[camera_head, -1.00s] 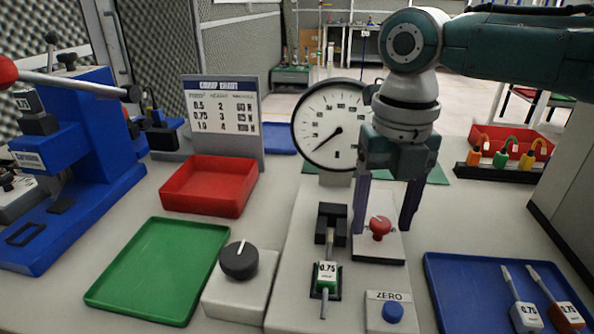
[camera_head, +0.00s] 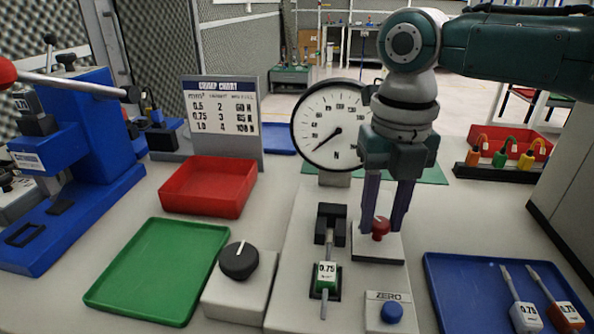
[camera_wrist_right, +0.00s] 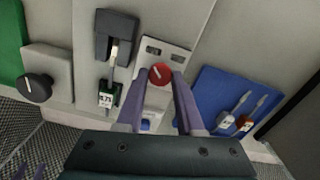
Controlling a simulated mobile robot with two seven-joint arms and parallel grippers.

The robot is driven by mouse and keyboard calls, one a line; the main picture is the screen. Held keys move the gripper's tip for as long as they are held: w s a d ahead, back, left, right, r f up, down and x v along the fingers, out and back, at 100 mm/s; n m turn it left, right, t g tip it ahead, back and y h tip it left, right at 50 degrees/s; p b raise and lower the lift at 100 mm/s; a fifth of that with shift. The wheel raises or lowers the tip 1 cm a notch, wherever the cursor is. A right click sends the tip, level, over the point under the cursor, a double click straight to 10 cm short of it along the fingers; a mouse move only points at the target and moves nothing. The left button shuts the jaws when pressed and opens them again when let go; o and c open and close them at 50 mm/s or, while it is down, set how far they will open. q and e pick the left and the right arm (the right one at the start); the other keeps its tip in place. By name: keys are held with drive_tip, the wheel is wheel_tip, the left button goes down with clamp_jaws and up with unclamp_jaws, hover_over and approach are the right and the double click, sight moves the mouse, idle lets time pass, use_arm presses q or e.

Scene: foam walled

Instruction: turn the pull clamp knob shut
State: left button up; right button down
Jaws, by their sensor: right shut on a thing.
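The red pull clamp knob (camera_head: 380,228) stands on a grey-white block on the tester, right of the black clamp (camera_head: 330,226). My right gripper (camera_head: 388,222) points down from above with its purple fingers on either side of the knob, shut on it. In the right wrist view the red knob (camera_wrist_right: 160,74), with a pale line on its top, shows between the fingertips (camera_wrist_right: 160,78). A cable piece tagged 0.75 (camera_head: 327,273) lies in line with the black clamp.
A dial gauge (camera_head: 333,125) stands behind the clamp. The ZERO button (camera_head: 392,312) is in front of the knob, a black knob (camera_head: 239,261) to the left. A blue tray (camera_head: 470,290) with tagged cables is right, green (camera_head: 160,265) and red (camera_head: 208,187) trays left.

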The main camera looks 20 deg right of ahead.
drive_tip(key=m+p, duration=0.3)
drive_tip(key=shift+r, duration=0.2)
drive_tip(key=m+p, duration=0.2)
drive_tip(key=m, duration=0.3)
drive_tip(key=shift+a+f, duration=0.1)
drive_tip(key=m+p, duration=0.2)
drive_tip(key=m, duration=0.3)
drive_tip(key=shift+w, duration=0.1)
drive_tip(key=m+p, duration=0.1)
drive_tip(key=m, duration=0.3)
drive_tip(key=shift+m+p, duration=0.3)
drive_tip(key=shift+m, duration=0.1)
drive_tip(key=shift+f, duration=0.1)
drive_tip(key=c, duration=0.5)
unclamp_jaws()
drive_tip(key=shift+c, duration=0.2)
